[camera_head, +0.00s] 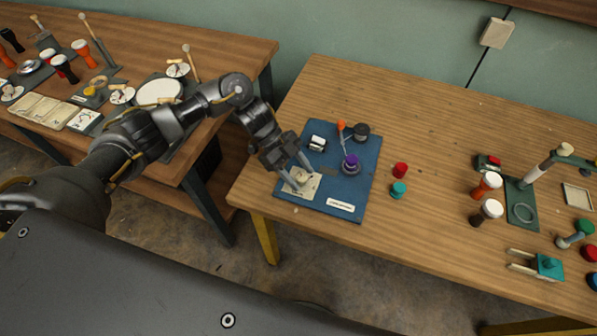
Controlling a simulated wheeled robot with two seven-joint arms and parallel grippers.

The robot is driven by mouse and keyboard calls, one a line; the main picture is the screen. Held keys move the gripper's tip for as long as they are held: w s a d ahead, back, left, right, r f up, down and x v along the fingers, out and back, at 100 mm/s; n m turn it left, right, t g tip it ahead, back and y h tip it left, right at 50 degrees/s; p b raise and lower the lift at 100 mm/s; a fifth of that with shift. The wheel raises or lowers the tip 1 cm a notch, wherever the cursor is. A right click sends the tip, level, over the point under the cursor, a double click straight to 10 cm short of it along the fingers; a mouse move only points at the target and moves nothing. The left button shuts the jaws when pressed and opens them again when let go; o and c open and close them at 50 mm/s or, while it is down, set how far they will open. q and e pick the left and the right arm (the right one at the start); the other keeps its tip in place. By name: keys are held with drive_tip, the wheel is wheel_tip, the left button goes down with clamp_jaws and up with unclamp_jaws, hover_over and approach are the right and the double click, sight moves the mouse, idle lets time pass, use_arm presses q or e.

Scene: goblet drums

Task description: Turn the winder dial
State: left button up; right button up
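A blue board (366,185) lies near the left end of the right-hand table. On its near left corner is a cream plate (311,190) with a small pale raised part, partly hidden by my gripper; it may be the winder dial, but I cannot tell for sure. My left gripper (299,177) reaches down over this plate from the left. Its two fingers are apart, around or just above the pale part; contact is not clear. A purple knob (351,161) stands on a dark round base on the same board. My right gripper is not in view.
The board also carries an orange-tipped lever (341,125), a black knob (361,131) and a white-and-black block (317,142). Red (400,170) and teal (398,189) pieces stand right of it. Small drums (491,181) and a stand are farther right. The table's middle back is clear.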

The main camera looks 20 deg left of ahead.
use_arm(q)
drive_tip(key=b+v, duration=0.2)
drive_tip(key=v, duration=0.9)
drive_tip(key=shift+s+d, duration=0.1)
drive_tip(key=shift+d, duration=0.05)
